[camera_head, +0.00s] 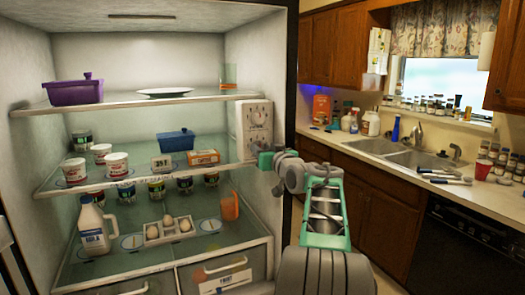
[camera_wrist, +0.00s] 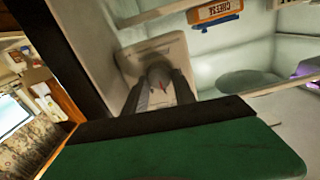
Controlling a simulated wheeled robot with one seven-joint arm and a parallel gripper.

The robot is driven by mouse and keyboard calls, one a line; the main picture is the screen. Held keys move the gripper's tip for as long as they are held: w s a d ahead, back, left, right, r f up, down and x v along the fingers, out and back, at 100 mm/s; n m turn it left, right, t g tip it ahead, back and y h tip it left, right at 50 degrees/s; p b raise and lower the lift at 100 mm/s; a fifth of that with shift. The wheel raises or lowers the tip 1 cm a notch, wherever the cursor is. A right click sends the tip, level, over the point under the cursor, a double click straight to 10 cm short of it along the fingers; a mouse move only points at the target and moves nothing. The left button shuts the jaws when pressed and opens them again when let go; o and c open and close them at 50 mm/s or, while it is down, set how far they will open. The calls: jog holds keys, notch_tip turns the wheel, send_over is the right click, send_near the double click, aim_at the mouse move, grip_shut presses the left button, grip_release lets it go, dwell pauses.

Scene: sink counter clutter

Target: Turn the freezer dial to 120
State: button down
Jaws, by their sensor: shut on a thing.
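A pale control box (camera_head: 253,130) is fixed to the right inner wall of the open fridge. Its upper round dial (camera_head: 258,115) is visible and clear of my gripper. My gripper (camera_head: 263,158) is at the lower part of the box, and the arm hides what lies there in the head view. In the wrist view, my gripper (camera_wrist: 161,90) has its two dark fingers on either side of a grey dial (camera_wrist: 159,75) with a red mark, shut on it. The dial's markings are too small to read, so its setting cannot be told.
The fridge shelf (camera_head: 130,180) beside the box holds tubs and an orange cheese box (camera_head: 203,157), close left of my gripper. A purple dish (camera_head: 73,91) and a plate (camera_head: 164,92) sit above. The sink counter (camera_head: 350,142) is to the right.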

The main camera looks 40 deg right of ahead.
jog(key=shift+d+f+m, duration=0.1)
jog(key=shift+m, duration=3.6)
jog(key=c, duration=1)
grip_release()
jog(key=shift+s, duration=0.1)
jog(key=b+v, duration=0.2)
jog(key=v, duration=0.5)
jog(key=shift+s, duration=0.35)
